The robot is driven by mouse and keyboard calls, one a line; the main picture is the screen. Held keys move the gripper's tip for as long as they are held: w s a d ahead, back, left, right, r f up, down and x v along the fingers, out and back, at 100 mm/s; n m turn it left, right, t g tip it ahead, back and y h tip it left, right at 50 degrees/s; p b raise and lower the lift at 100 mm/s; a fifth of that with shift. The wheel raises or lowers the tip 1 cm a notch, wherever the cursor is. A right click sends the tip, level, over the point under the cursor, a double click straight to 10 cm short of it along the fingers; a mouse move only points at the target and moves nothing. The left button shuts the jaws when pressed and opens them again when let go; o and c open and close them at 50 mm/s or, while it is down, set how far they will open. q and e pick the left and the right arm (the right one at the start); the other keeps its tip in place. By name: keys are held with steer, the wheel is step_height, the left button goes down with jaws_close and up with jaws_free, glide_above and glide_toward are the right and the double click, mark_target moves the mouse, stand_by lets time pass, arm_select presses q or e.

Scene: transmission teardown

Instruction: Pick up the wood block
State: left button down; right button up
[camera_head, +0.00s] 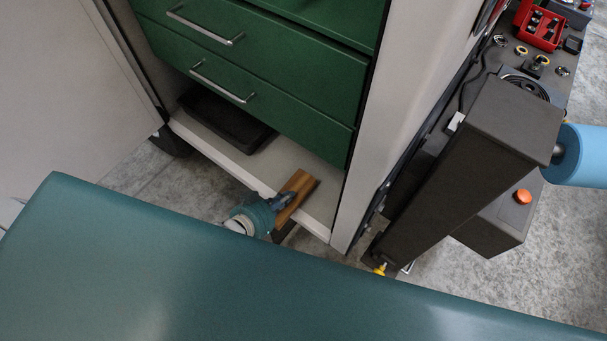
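The wood block (300,181) is brown and long. It is at the front right of the cabinet's bottom shelf, by the shelf's front edge. My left gripper (286,200) comes in from the lower left, with its fingers at the block's near part and overlapping it in the picture. The fingers are small and dark here, so I cannot tell whether they are closed on the block or just beside it. I also cannot tell whether the block rests on the shelf or is lifted. My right gripper is not in view.
Green drawers (256,78) hang above the bottom shelf (217,152). A black tray (222,128) lies further back on the shelf. A pale cabinet side post (375,130) stands right of the block. Dark equipment with a red tray (539,27) is at the right.

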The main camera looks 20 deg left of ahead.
arm_select(q)
steer(key=shift+s+a+r+p, duration=0.1)
steer(key=shift+s+r+p, duration=0.05)
steer(key=shift+s+p, duration=0.2)
steer(key=shift+w, duration=0.15)
